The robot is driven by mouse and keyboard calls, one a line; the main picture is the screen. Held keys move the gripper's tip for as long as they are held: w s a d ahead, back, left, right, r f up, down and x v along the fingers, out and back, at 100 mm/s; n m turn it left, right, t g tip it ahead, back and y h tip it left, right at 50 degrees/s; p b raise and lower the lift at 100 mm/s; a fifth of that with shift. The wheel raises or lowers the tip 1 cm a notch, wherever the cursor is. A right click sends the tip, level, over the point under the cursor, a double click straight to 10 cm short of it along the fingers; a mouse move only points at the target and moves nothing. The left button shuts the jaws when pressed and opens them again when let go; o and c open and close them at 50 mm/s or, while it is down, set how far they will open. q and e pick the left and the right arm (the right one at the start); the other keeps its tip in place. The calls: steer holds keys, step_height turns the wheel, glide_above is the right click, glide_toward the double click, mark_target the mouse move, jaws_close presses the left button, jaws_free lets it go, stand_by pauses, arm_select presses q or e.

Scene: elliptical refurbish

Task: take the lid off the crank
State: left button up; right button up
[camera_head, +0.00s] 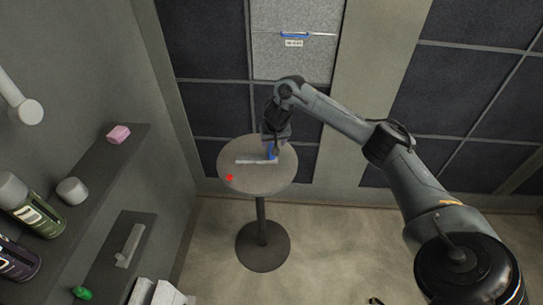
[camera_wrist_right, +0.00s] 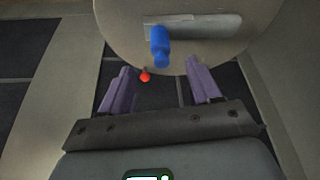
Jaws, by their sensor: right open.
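A flat grey bar (camera_head: 254,161), which looks like the crank, lies on a small round table (camera_head: 280,181). A blue upright piece (camera_head: 271,152) stands at its right end; in the right wrist view the blue piece (camera_wrist_right: 160,46) rises from the grey bar (camera_wrist_right: 212,27). I cannot tell which part is the lid. A small red piece (camera_head: 229,178) is near the table's front left edge and also shows in the right wrist view (camera_wrist_right: 145,77). My right gripper (camera_wrist_right: 159,66) is open and empty, its purple fingers pointing towards the blue piece, apart from it. My left gripper is out of view.
Dark shelves (camera_head: 120,160) on the left wall hold spray cans (camera_head: 32,210), a pink block (camera_head: 118,134) and a grey bar-shaped part (camera_head: 130,244). A tiled wall stands close behind the table.

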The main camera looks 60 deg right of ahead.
steer(key=shift+b+x, duration=2.25)
steer(key=shift+x, duration=2.5)
steer(key=shift+w+d, duration=0.1)
jaws_close()
steer(key=shift+r, duration=0.1)
